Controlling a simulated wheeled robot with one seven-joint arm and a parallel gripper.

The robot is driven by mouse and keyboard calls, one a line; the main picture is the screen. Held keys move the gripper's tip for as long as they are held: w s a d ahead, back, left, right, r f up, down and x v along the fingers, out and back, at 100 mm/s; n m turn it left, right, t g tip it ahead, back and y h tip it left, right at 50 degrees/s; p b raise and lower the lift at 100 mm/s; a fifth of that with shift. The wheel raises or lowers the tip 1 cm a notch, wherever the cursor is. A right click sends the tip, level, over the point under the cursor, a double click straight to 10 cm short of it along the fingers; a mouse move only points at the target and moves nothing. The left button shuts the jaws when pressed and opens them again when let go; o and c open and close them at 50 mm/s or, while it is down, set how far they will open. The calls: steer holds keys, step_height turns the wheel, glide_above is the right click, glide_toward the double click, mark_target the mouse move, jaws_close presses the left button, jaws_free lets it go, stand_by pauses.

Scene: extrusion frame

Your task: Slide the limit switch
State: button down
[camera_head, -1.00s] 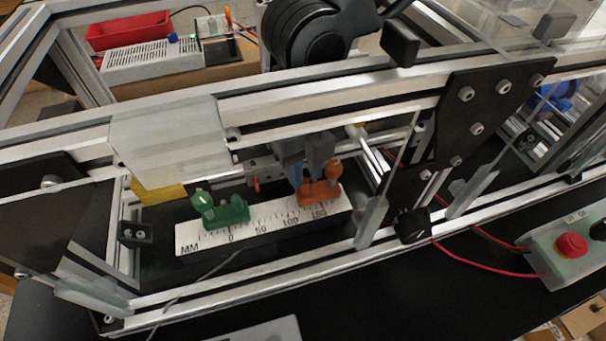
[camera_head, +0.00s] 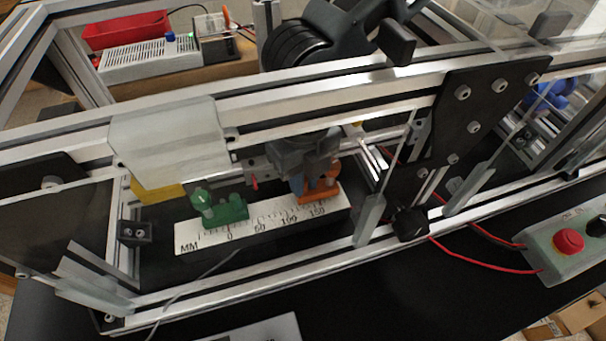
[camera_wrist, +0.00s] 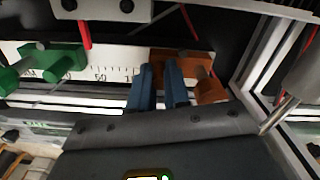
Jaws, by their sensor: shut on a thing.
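The orange limit switch (camera_head: 320,186) sits on the white millimetre scale (camera_head: 268,222), near the 150 end. In the wrist view the orange limit switch (camera_wrist: 203,72) is partly hidden by my fingers. My gripper (camera_head: 300,185) reaches down inside the frame, its blue-grey fingers shut on the orange switch. In the wrist view the fingers of my gripper (camera_wrist: 160,75) meet the left part of the switch. A green switch block (camera_head: 222,208) sits on the scale near 0, apart from my gripper; it also shows in the wrist view (camera_wrist: 45,62).
Aluminium rails (camera_head: 350,85) run above and in front of the scale. A grey block (camera_head: 168,142) hangs from the upper rail. A black plate (camera_head: 470,110) and clear panels stand to the right. A control box with a red button (camera_head: 568,241) is at far right.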

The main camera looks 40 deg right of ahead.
stand_by(0.3)
steer(key=shift+w+a, duration=0.25)
steer(key=shift+a, duration=0.25)
steer(key=shift+w+a, duration=0.2)
steer(key=shift+a, duration=0.25)
steer(key=c, duration=1.4)
jaws_free()
steer(key=shift+r+b, duration=0.3)
steer(key=shift+r, duration=3.65)
